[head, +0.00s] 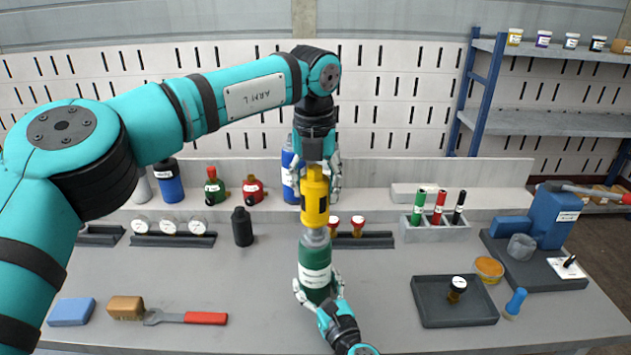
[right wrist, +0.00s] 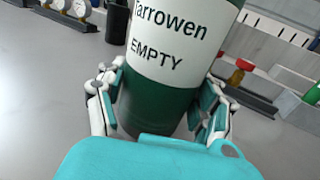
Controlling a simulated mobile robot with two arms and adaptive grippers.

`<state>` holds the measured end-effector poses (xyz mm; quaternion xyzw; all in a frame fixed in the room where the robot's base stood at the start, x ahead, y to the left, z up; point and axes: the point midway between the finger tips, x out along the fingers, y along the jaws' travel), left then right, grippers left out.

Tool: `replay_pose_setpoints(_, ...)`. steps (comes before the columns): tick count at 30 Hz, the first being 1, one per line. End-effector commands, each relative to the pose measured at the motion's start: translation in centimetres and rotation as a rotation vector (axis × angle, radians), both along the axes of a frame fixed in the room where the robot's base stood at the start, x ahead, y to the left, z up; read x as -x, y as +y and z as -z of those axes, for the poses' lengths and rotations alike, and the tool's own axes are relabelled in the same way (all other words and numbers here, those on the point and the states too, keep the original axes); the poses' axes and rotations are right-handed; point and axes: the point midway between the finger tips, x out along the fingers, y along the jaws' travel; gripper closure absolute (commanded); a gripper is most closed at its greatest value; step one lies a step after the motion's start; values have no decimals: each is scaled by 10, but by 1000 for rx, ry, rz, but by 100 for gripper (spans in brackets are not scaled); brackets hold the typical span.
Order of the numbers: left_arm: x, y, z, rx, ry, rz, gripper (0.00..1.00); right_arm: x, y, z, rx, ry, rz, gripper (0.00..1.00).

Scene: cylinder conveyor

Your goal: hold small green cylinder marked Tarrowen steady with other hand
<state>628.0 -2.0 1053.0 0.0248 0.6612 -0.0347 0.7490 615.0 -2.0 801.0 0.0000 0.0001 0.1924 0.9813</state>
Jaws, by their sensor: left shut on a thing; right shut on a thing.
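The small green cylinder (head: 314,278) stands upright near the table's front middle, with a white label band and a grey top. In the right wrist view the cylinder (right wrist: 165,62) shows "Tarrowen" and "EMPTY" on its label. My right gripper (head: 318,292) is shut around its lower body; the fingers (right wrist: 160,108) lie on both sides of it. My left gripper (head: 316,182) points down and is shut on a yellow tool (head: 315,202). The tool is in line above the cylinder's top and seems to meet it; the exact contact cannot be told.
A dark tray (head: 430,312) with a small gauge lies at right. A wrench with a red handle (head: 205,318), a sponge-like brown block (head: 126,307) and a blue block (head: 72,311) lie at front left. Bottles and a marker holder (head: 434,231) stand behind.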

Motion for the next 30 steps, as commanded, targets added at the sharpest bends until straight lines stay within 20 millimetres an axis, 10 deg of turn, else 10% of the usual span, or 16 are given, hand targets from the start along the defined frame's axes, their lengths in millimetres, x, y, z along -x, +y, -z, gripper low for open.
replay_pose_setpoints(30,0,0,26,0,1,0,84,0,0,1,1,2,0,71)
